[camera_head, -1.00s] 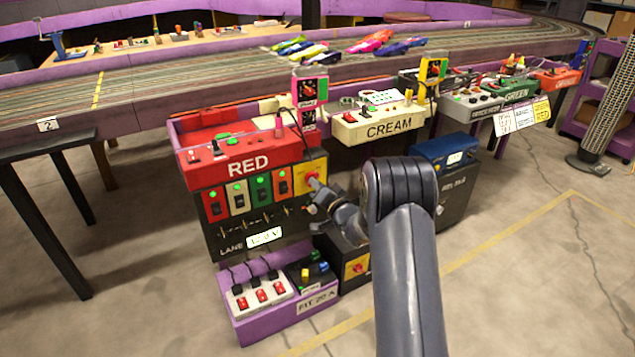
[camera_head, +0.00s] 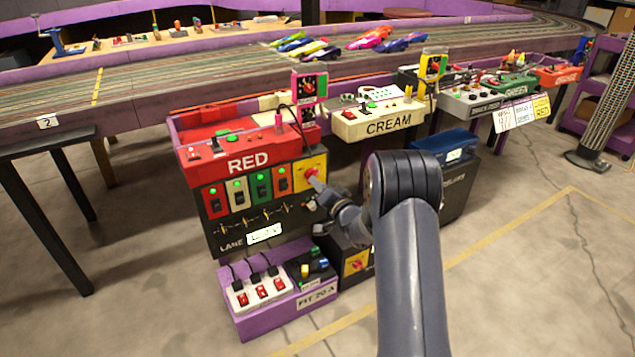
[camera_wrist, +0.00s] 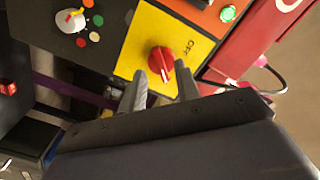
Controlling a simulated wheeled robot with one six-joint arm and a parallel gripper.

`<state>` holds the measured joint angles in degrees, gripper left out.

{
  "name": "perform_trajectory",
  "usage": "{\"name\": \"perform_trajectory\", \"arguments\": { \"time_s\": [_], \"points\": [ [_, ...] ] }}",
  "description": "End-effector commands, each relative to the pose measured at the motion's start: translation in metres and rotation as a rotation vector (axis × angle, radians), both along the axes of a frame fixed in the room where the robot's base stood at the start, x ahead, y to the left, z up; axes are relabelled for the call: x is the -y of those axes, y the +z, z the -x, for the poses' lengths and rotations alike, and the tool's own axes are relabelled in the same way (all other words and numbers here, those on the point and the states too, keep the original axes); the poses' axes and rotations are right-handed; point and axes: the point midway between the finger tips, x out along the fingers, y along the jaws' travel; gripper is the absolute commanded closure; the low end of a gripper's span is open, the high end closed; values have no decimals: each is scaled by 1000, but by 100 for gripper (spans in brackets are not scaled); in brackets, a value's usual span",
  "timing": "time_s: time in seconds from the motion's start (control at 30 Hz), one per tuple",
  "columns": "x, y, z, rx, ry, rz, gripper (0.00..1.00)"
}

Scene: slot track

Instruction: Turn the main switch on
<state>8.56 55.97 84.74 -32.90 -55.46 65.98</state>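The main switch appears to be a red rotary knob (camera_wrist: 161,62) on a yellow plate (camera_wrist: 132,42), with "OFF" lettering beside it in the wrist view. A pale mark shows on the knob. In the head view the yellow plate (camera_head: 318,164) is at the right end of the RED lane panel (camera_head: 248,166), and the knob (camera_head: 310,173) is partly hidden by my gripper (camera_head: 318,187). In the wrist view my gripper (camera_wrist: 164,80) is open, its two fingers apart on either side of the knob's near edge. I cannot tell whether they touch it.
A second yellow plate with a red knob (camera_head: 356,263) is on a low black box below my arm. A purple box (camera_head: 260,325) with red rocker switches stands on the floor. The CREAM box (camera_head: 380,123) is to the right. Open floor lies in front.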

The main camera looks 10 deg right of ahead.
Motion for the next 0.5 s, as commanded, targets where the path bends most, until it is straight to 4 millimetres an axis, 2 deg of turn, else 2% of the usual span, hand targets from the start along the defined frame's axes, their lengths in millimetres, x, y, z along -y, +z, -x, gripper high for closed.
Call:
{"name": "perform_trajectory", "arguments": {
  "time_s": [0.3,0.5],
  "points": [
    [19,2,56,-3,-2,-1,69],
    [26,2,78,-1,-1,-2,69]
  ]
}}
